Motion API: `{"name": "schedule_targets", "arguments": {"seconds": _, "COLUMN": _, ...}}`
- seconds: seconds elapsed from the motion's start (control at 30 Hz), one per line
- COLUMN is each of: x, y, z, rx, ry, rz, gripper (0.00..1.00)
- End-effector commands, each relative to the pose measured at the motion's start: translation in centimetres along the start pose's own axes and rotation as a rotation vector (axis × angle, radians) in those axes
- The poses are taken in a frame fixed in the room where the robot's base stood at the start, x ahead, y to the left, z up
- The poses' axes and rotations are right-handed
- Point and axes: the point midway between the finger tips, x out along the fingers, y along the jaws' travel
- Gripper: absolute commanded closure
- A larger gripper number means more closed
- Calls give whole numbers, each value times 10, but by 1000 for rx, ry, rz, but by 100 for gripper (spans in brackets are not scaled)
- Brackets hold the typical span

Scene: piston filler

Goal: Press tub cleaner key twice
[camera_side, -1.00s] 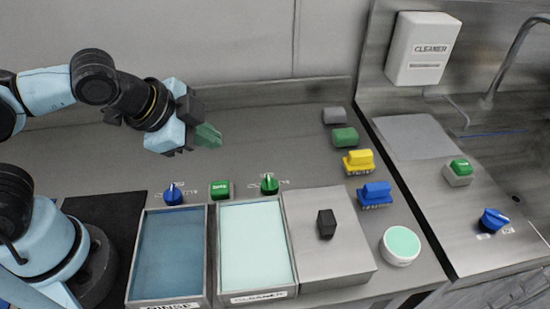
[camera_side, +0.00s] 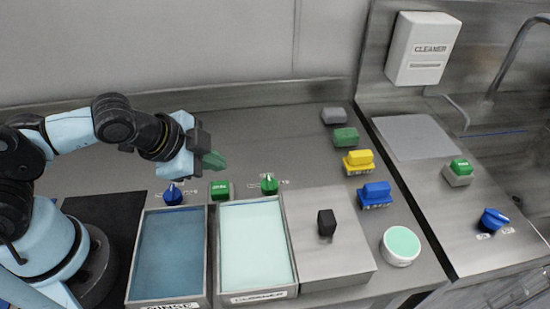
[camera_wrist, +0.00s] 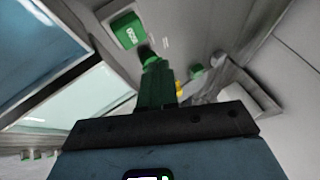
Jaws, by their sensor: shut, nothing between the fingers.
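A green key (camera_side: 220,190) with white lettering sits on the counter behind the tubs, between a blue knob (camera_side: 173,194) and a green knob (camera_side: 269,184). In the wrist view the green key (camera_wrist: 128,31) lies just beyond and left of my fingertips. My gripper (camera_side: 214,160) has green fingers, shut and empty, above and slightly behind the key in the side view. The fingers (camera_wrist: 150,58) point toward the key area in the wrist view. A gap still shows between the fingertips and the key.
In front stand a rinse tub (camera_side: 168,255) and a cleaner tub (camera_side: 256,240), with a steel lid (camera_side: 330,262) beside them. Yellow (camera_side: 358,160) and blue (camera_side: 376,193) blocks stand to the right. Another green key (camera_side: 460,170) sits near the sink.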

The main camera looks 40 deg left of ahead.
Motion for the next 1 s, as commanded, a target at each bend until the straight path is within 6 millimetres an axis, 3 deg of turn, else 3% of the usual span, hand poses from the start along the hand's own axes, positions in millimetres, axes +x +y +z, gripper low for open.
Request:
{"name": "schedule_targets", "arguments": {"seconds": 0.4, "x": 21, "y": 11, "z": 11, "rx": 0, "ry": 0, "rz": 0, "gripper": 100}}
{"name": "schedule_targets", "arguments": {"seconds": 1.0, "x": 25, "y": 14, "z": 14, "rx": 0, "ry": 0, "rz": 0, "gripper": 100}}
